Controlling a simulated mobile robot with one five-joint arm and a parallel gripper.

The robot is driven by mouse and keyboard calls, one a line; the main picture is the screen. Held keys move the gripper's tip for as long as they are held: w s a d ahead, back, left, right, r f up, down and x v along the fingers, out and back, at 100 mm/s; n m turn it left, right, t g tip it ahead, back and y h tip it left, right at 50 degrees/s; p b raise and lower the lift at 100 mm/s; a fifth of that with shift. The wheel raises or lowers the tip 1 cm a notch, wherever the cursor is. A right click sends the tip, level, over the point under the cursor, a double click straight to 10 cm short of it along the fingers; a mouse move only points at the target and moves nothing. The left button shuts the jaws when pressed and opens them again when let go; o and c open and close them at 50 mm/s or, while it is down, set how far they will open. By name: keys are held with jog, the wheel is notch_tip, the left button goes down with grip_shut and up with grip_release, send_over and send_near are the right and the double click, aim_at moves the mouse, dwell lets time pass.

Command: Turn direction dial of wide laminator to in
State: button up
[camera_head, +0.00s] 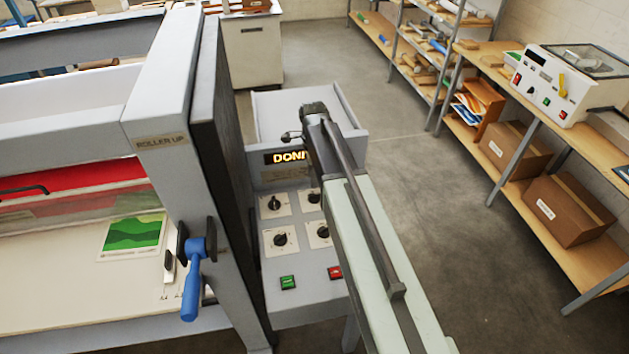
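The wide laminator (175,95) fills the left side. Its grey control panel (262,262) carries several black dials on white plates: upper left (275,204), upper right (314,197), lower left (281,239) and lower right (323,232). Their labels are too small to read, so I cannot tell which is the direction dial or its setting. A lit display (287,158) above them reads "DONI", its right end covered by my arm. My gripper (291,136) shows only as a small dark part at the arm's far end, above the panel and apart from the dials. Its fingers are not clear.
A green button (288,282) and a red button (335,272) sit below the dials. A blue-handled lever (193,284) juts out left of the panel. A grey tray (275,105) stands behind the display. Shelves with boxes (520,150) line the right; the floor between is clear.

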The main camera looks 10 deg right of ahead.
aim_at(314, 194)
notch_tip(314, 194, down, 8)
jog(key=b, duration=0.8)
jog(key=shift+d, duration=0.15)
jog(key=shift+r, duration=0.2)
jog(key=shift+c, duration=0.3)
